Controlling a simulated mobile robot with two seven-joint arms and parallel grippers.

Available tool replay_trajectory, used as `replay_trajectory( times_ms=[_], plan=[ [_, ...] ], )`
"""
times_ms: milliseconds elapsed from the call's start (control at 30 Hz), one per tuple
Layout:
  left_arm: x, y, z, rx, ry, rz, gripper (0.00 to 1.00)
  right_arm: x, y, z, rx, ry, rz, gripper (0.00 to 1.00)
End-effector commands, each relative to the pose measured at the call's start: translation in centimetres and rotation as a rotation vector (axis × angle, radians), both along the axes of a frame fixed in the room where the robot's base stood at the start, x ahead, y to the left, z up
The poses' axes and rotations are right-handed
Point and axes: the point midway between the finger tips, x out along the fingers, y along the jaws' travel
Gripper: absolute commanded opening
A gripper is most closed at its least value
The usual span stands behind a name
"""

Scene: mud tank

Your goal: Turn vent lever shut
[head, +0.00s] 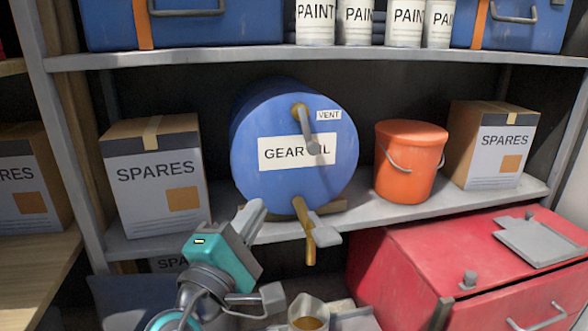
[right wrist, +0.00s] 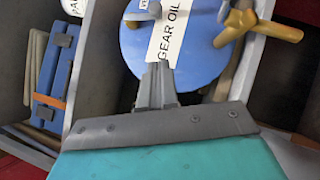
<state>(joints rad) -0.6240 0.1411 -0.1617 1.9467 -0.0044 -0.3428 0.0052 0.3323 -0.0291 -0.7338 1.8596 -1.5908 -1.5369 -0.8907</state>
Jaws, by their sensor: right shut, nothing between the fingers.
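The vent lever (head: 308,130) is a grey handle on a brass pivot, high on the front of the blue gear oil drum (head: 258,190). It hangs down, slightly tilted, beside the VENT label (head: 329,115), its lower end over the GEAR OIL label (head: 280,154). My right gripper (head: 257,207), teal with grey fingers, is in front of the drum's lower left, below and apart from the lever. In the right wrist view its fingers (right wrist: 157,88) are together and empty, pointing toward the drum (right wrist: 190,40). My left gripper is not seen.
A brass tap (head: 304,230) with a grey handle sticks out below the drum. A spares box (head: 153,175) stands left, an orange bucket (head: 405,170) and another spares box (head: 490,150) right. A jug (head: 309,312) with amber liquid is below, beside a red chest (head: 450,270).

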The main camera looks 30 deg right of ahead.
Motion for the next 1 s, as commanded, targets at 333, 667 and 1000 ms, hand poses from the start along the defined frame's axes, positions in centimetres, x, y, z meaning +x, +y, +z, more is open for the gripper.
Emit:
replay_trajectory(
  times_ms=[333, 667, 1000],
  plan=[
    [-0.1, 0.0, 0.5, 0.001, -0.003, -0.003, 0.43, 3.3, -3.8, 1.5, -0.003, -0.005, -0.004, 0.0],
    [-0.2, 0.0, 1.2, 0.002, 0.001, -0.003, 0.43, 6.3, -8.8, 3.2, -0.003, -0.003, -0.002, 0.0],
    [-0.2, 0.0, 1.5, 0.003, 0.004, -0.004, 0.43, 6.1, -10.9, 3.9, -0.001, 0.002, 0.0, 0.0]
  ],
)
